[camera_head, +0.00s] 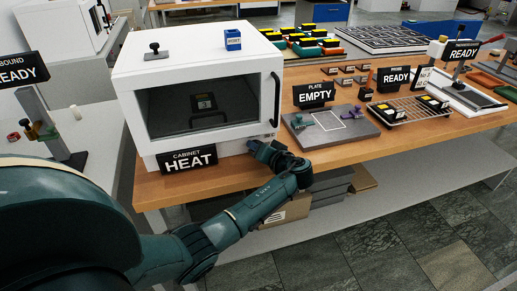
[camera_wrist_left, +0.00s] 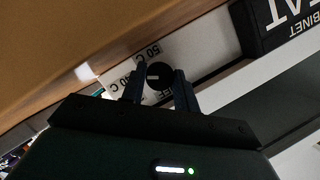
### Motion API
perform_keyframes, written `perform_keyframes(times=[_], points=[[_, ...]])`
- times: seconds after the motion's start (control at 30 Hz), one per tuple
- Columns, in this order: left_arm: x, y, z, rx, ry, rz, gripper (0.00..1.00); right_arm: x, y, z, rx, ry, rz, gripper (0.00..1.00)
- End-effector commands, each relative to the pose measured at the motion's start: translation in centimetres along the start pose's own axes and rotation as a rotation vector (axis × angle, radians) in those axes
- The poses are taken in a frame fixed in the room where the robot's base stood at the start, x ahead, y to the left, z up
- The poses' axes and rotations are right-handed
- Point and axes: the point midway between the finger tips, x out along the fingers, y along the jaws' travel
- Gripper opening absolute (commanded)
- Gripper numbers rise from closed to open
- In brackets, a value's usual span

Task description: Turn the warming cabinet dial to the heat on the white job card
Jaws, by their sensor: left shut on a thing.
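The warming cabinet (camera_head: 190,55) is a white box with a dark window, standing on the wooden bench behind a sign reading CABINET HEAT (camera_head: 187,159). My left gripper (camera_head: 262,149) is at the lower right of the cabinet front. In the left wrist view, its fingers are shut on the round black dial (camera_wrist_left: 159,74), one on each side. The dial plate (camera_wrist_left: 118,72) shows a 50 C mark and another partly covered mark; a light pointer line shows on the dial. The head view hides the dial behind my gripper.
A black handle (camera_head: 276,98) runs down the cabinet's right front edge. A grey plate (camera_head: 332,127) with an EMPTY sign and a wire rack (camera_head: 400,112) stand on the bench to the right.

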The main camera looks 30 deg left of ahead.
Motion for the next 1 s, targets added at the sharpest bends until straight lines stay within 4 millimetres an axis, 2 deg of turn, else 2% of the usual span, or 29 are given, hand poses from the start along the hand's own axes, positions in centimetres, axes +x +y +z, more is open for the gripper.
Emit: perform_keyframes(times=[0.07,0.1,0.37,0.6,0.73,0.87,1.0], points=[[0.0,0.1,0.2,0.001,-0.003,0.001,0.07,0.0,0.0,0.1,0.0,-0.002,0.0,0.36],[0.0,0.1,0.2,0.001,-0.003,0.001,0.31,0.0,0.0,0.2,0.0,-0.003,0.001,0.36],[0.0,0.0,0.1,0.0,-0.001,0.001,0.52,0.1,0.1,0.5,0.0,-0.011,0.001,0.36],[-0.1,0.0,0.0,-0.001,0.0,0.001,0.52,-0.1,0.0,0.8,0.002,-0.017,0.001,0.36],[-1.0,0.1,0.0,-0.001,0.002,0.003,0.52,-0.1,0.0,1.0,0.003,-0.02,0.0,0.36],[-3.3,0.2,0.1,-0.003,0.0,0.006,0.52,0.0,0.0,1.1,0.003,-0.018,0.0,0.36],[-6.6,0.2,0.2,-0.003,0.0,0.006,0.52,0.1,-0.1,0.9,0.002,-0.007,-0.002,0.36]])
